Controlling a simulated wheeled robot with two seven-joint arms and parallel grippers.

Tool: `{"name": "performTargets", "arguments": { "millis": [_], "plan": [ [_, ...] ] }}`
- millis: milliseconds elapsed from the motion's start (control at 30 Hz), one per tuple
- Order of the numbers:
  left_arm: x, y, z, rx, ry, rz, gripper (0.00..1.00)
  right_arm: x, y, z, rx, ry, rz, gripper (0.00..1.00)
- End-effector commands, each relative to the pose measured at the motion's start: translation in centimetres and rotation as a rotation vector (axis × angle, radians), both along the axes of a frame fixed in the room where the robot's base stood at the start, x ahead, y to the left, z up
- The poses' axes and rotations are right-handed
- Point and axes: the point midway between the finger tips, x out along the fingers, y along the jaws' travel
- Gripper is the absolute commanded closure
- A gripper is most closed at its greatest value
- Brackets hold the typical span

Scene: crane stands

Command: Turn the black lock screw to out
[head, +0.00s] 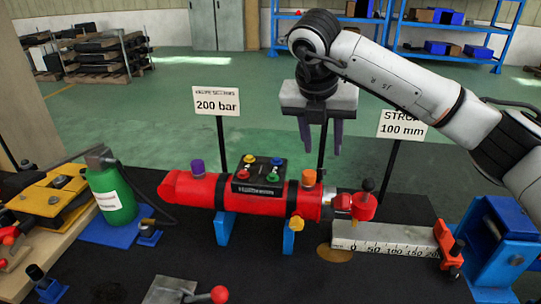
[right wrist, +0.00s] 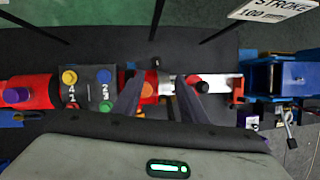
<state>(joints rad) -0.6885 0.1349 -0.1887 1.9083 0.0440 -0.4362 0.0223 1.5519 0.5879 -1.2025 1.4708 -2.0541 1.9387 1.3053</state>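A black knob (head: 368,185) stands upright on a red block (head: 362,206) at the rod end of the red cylinder (head: 260,201). It looks like the lock screw; the black knob also shows in the right wrist view (right wrist: 201,83). Its turn position cannot be read. My right gripper (head: 322,140) hangs fingers down, above and left of this knob in the head view. Its two fingers are apart with nothing between them. In the right wrist view, the open fingers (right wrist: 158,92) frame the rod end, with the knob just right of them. My left gripper is not in view.
A scale bar (head: 385,234) lies right of the cylinder, with a red and black stop (head: 448,250) at its end. Signs reading 200 bar (head: 217,102) and 100 mm (head: 402,126) stand behind. A green bottle (head: 111,193) stands left. A blue block (head: 495,240) stands right.

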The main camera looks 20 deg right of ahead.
Motion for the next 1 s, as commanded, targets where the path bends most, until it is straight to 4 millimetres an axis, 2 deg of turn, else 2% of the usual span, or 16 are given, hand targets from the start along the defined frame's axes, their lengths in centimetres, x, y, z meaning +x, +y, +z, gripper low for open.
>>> {"name": "performTargets", "arguments": {
  "millis": [167, 400, 600, 800, 1000],
  "plan": [
    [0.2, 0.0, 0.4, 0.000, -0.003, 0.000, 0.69, 0.4, -0.7, -1.5, -0.001, 0.004, -0.004, 0.62],
    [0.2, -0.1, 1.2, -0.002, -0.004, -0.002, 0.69, 1.7, -1.6, -5.6, -0.002, 0.005, 0.002, 0.62],
    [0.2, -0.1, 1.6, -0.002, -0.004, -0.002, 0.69, 2.5, -2.4, -8.3, -0.001, 0.003, 0.003, 0.62],
    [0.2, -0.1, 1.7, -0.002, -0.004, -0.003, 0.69, 2.9, -2.7, -9.4, 0.000, 0.000, 0.003, 0.62],
    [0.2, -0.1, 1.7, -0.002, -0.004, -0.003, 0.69, 2.9, -2.7, -9.5, -0.001, 0.000, 0.004, 0.62]
  ]
}}
